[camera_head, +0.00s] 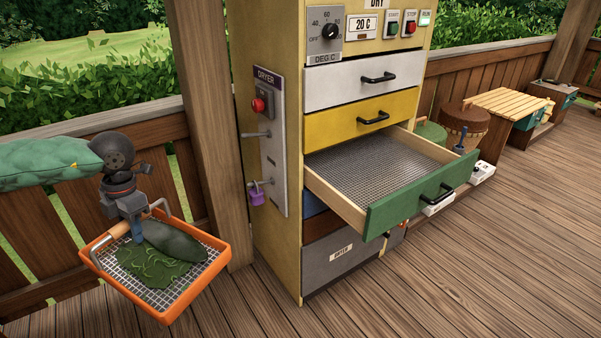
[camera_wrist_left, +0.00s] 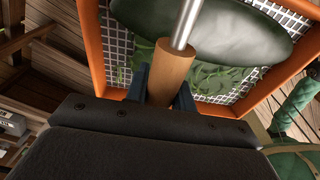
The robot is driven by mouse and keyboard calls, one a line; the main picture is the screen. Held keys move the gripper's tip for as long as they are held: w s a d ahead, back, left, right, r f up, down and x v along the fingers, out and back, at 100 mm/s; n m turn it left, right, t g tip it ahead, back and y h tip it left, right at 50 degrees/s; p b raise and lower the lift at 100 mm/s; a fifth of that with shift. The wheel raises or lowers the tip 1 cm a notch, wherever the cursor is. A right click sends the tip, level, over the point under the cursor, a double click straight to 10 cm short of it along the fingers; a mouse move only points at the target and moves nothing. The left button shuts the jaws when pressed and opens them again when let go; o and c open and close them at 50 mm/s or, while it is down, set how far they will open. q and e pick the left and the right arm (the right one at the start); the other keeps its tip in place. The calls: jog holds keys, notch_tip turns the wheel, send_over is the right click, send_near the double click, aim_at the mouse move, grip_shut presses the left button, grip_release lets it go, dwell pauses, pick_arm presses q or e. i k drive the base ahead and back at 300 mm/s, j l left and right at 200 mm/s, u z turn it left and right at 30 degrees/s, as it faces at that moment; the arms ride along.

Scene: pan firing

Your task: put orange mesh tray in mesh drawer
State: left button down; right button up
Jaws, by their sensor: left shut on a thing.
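An orange mesh tray (camera_head: 218,264) hangs from my left gripper (camera_head: 134,230) at the lower left of the head view, left of the dryer cabinet. My left gripper is shut on the tray's wooden handle (camera_wrist_left: 172,75), which sits between its fingers in the left wrist view. Green leaves (camera_head: 150,268) and a dark green rounded thing (camera_head: 180,243) lie on the tray's mesh. The mesh drawer (camera_head: 420,195) has a green front and is pulled out of the cabinet. Its mesh floor (camera_head: 375,165) is bare. My right gripper is not in view.
The dryer cabinet (camera_head: 275,240) has a white drawer (camera_head: 350,85) and a yellow drawer (camera_head: 365,118) shut above the open one. A wooden post (camera_head: 205,110) stands behind. A side panel with a purple padlock (camera_head: 257,195) faces the tray.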

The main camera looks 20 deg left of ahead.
aim_at(382, 182)
jog(key=i+l, duration=0.5)
jog(key=l, duration=0.15)
jog(key=i+l, duration=0.5)
jog(key=l, duration=0.15)
jog(key=i+l, duration=0.5)
jog(key=l, duration=0.15)
